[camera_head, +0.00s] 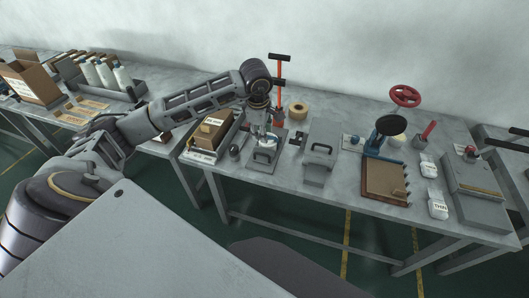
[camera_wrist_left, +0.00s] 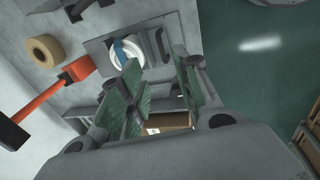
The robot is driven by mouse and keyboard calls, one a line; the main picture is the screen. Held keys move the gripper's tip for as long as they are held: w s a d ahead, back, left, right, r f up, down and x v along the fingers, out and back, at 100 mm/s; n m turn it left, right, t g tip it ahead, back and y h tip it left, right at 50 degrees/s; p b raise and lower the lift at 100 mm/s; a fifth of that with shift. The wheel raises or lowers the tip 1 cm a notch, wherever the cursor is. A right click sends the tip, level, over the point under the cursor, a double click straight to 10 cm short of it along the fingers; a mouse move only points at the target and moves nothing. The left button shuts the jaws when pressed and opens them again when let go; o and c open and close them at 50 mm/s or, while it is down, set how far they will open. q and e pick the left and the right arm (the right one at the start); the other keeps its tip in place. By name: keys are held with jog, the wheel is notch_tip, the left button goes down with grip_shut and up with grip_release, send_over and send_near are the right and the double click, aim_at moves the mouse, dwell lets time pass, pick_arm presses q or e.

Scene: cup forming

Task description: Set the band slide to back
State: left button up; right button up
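My left gripper (camera_head: 262,128) hangs over a small grey fixture plate (camera_head: 258,166) near the table's front edge. In the left wrist view, its two fingers (camera_wrist_left: 158,68) stand apart with no object visibly held between them. Just beyond the fingertips, the fixture plate (camera_wrist_left: 97,46) carries a round white piece (camera_wrist_left: 136,58) with a blue strip (camera_wrist_left: 124,46) over it. A dark grey handle stands beside the round piece, partly behind a finger. I cannot tell which part is the band slide or how it is set. My right gripper is not in view.
An orange lever (camera_head: 280,78) with a black T-handle rises behind the fixture. A tan tape roll (camera_head: 299,110) lies nearby. A cardboard box (camera_head: 212,128) is on the left, and a grey lidded block (camera_head: 318,155) is on the right. A red handwheel (camera_head: 405,96) stands farther right.

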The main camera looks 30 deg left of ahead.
aim_at(264, 155)
pick_arm(q)
jog(key=shift+f, duration=0.1)
jog(key=w+f, duration=0.1)
jog(key=f, duration=0.3)
jog(key=f+p, duration=0.1)
jog(key=f, duration=0.4)
jog(key=w+f, duration=0.1)
jog(key=f, duration=0.3)
jog(key=shift+w+a+f+p, duration=0.15)
jog(key=shift+w+a+p, duration=0.15)
jog(key=shift+c, duration=0.6)
grip_shut()
